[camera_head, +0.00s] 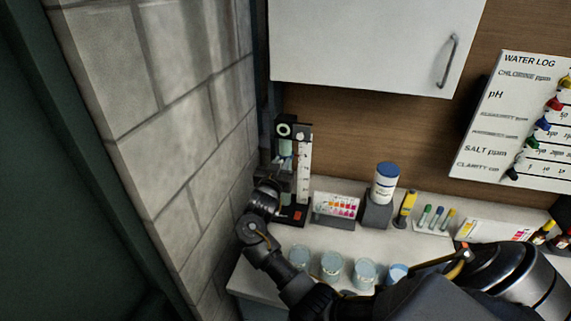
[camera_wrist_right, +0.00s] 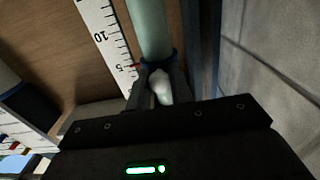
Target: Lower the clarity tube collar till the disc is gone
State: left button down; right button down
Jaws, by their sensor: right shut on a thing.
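The clarity tube stand (camera_head: 285,133) is at the back left of the counter against the stone wall, with an upright white scale (camera_head: 304,165). In the wrist view the pale green tube (camera_wrist_right: 150,28) runs beside the scale (camera_wrist_right: 103,35). A dark blue collar (camera_wrist_right: 161,57) rings the tube, with a small red mark by the scale near 5. My right gripper (camera_wrist_right: 160,90) is shut on the collar, its fingers either side of a pale piece just below the ring. In the head view my right gripper (camera_head: 282,184) partly covers the stand. I cannot make out the disc.
A color chart (camera_head: 337,205), a blue-capped tub (camera_head: 385,182) and a yellow meter (camera_head: 405,206) stand to the right. Several clear cups (camera_head: 332,263) line the counter front, close to my right arm. A cabinet (camera_head: 375,40) hangs above; a water log board (camera_head: 520,125) is right.

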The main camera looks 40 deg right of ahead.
jog(key=c, duration=1.4)
grip_release()
jog(key=b+v, duration=0.2)
jog(key=v, duration=0.5)
jog(key=shift+s+a, duration=0.2)
jog(key=shift+a, duration=0.05)
